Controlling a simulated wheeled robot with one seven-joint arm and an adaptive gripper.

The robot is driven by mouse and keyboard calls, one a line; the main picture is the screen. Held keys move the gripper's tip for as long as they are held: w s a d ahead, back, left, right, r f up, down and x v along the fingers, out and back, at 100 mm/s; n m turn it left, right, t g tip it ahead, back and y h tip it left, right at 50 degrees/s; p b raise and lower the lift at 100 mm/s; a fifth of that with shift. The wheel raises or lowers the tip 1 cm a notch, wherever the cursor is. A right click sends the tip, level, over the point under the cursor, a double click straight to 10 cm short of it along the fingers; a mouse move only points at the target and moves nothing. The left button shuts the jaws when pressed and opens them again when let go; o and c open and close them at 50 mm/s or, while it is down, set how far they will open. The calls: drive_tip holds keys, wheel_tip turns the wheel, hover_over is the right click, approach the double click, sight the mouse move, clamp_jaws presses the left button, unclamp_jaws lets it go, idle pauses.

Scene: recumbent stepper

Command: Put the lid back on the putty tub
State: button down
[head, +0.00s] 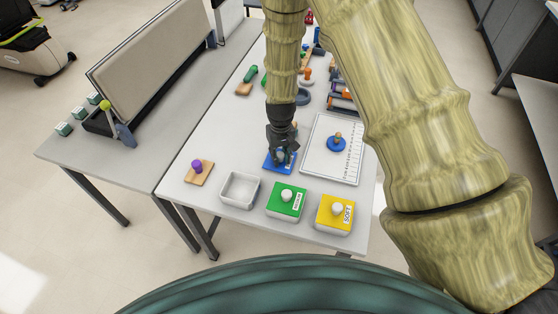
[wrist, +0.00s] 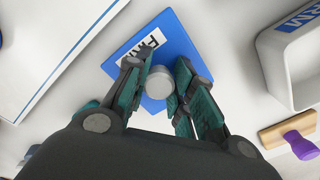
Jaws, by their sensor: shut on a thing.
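The blue lid (head: 271,167) lies flat at or very near the table top, left of the white tray. In the wrist view the lid (wrist: 185,45) shows a label reading FIRM, partly covered. My gripper (head: 282,157) points down over it, its fingers closed on both sides of the lid's pale round knob (wrist: 159,83). The open, empty white putty tub (head: 237,204) stands to the lid's left and nearer the front edge. In the wrist view the tub (wrist: 278,68) is at upper right, with letters RM visible on its label.
A green-lidded tub (head: 278,203) and a yellow-lidded tub (head: 326,217) stand along the front. A wooden block with a purple knob (head: 197,168) is left of the open tub. The white tray (head: 318,172) holds a blue disc (head: 337,145). Several tools lie farther back.

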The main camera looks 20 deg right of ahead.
sight(280, 155)
drive_tip(key=shift+r+p, duration=0.75)
drive_tip(key=shift+r, duration=0.35)
drive_tip(key=shift+r+p, duration=1.6)
drive_tip(key=shift+r, duration=0.85)
drive_tip(key=shift+w, duration=0.1)
